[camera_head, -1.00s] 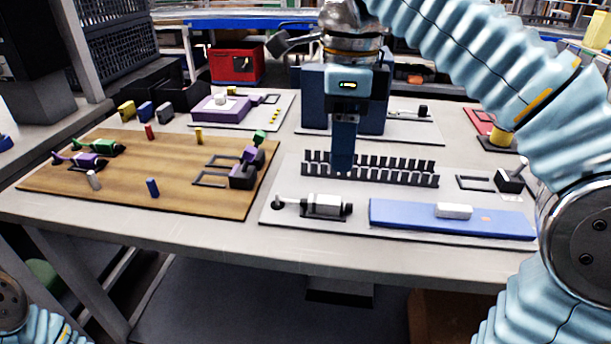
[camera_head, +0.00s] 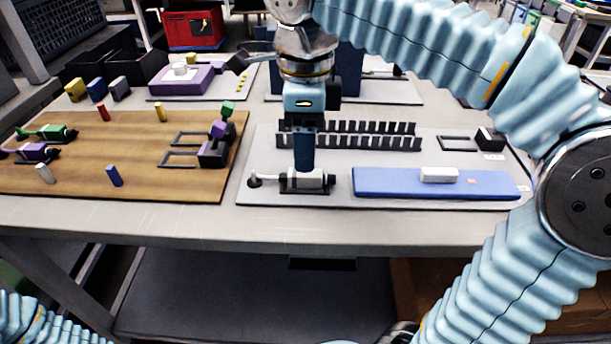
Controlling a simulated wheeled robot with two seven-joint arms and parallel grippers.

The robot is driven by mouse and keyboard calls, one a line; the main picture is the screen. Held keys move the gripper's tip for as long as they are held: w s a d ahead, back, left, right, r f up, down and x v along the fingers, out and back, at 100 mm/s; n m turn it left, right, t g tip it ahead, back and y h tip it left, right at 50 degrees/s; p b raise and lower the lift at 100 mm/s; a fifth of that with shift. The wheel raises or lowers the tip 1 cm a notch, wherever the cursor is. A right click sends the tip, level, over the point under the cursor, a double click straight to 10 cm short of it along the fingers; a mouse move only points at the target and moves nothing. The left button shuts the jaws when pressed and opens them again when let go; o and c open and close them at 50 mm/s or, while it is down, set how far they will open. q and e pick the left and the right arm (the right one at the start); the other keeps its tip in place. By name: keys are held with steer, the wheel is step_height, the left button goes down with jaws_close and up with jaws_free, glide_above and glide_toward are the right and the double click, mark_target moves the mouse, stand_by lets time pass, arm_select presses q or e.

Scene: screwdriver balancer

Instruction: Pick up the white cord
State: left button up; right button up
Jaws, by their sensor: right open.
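A white piece with black ends (camera_head: 306,180) lies near the front left of the light grey mat (camera_head: 345,200). A thin pale cord (camera_head: 268,179) runs from it to a small round end at its left. My right gripper (camera_head: 303,168) points down with its narrow dark blue fingers directly in front of or above the white piece, hiding part of its top. The fingers look edge-on, and nothing shows held in them; whether they touch the piece cannot be told. My left gripper is out of view.
A black toothed rack (camera_head: 375,142) stands behind the fingers. A blue bar with a white block (camera_head: 439,174) lies to the right. A wooden board (camera_head: 90,180) with coloured pegs and green and purple pieces is at left. The table's front strip is clear.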

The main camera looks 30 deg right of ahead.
mark_target(308, 178)
steer(key=shift+f, duration=0.3)
steer(key=f, duration=0.1)
steer(key=f+b, duration=0.1)
steer(key=f, duration=0.1)
steer(key=f+b, duration=0.1)
steer(key=shift+d+f, duration=0.15)
steer(key=shift+d, duration=0.1)
steer(key=shift+f+b, duration=0.3)
steer(key=shift+b, duration=0.05)
steer(key=shift+r, duration=0.1)
jaws_close()
steer(key=shift+r, duration=0.15)
